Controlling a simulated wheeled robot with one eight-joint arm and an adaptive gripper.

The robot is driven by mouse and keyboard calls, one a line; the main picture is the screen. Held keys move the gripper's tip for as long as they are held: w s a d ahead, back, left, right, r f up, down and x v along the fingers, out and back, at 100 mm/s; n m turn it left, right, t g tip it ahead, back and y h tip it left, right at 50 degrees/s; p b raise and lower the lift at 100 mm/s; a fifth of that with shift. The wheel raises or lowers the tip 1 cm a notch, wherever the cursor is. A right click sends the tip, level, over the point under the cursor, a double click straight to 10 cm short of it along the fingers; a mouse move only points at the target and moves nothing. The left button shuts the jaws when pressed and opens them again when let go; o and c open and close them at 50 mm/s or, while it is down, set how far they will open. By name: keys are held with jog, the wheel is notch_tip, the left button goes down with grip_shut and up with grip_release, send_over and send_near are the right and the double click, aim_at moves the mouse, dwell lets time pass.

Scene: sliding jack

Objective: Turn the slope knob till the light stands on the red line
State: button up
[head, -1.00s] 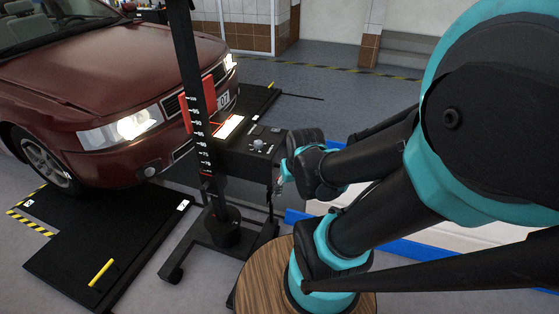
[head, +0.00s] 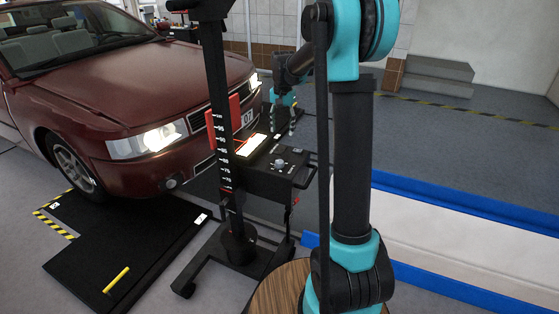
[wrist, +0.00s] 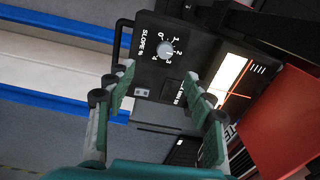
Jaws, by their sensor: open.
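The slope knob (wrist: 166,49) is a small round grey knob on a black panel marked SLOPE % with a scale from 0 to 4. In the head view the knob (head: 280,163) sits on top of the box on the stand. The lit screen (wrist: 228,77) shows a bright patch with thin red lines; it is also bright in the head view (head: 251,145). I cannot tell exactly how the light's edge sits against the red line. My gripper (wrist: 160,84) is open and empty, its fingers apart and the knob beyond their tips.
The black upright post (head: 217,100) with a white scale rises beside the box. A red panel (wrist: 285,120) lies close to the right finger. A handle bar (wrist: 121,45) edges the panel. The dark red car (head: 120,85) stands left, with headlights lit.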

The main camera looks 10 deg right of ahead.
aim_at(279, 162)
jog(key=shift+m, duration=0.4)
jog(key=w+f, duration=0.1)
jog(key=f, duration=0.4)
jog(key=w+f, duration=0.1)
jog(key=f, duration=0.5)
jog(key=w+f, duration=0.1)
jog(key=f, duration=0.5)
jog(key=shift+a+f, duration=0.15)
jog(key=shift+a, duration=0.15)
jog(key=c, duration=1.2)
jog(key=shift+o, duration=0.2)
jog(key=shift+m, duration=2.8)
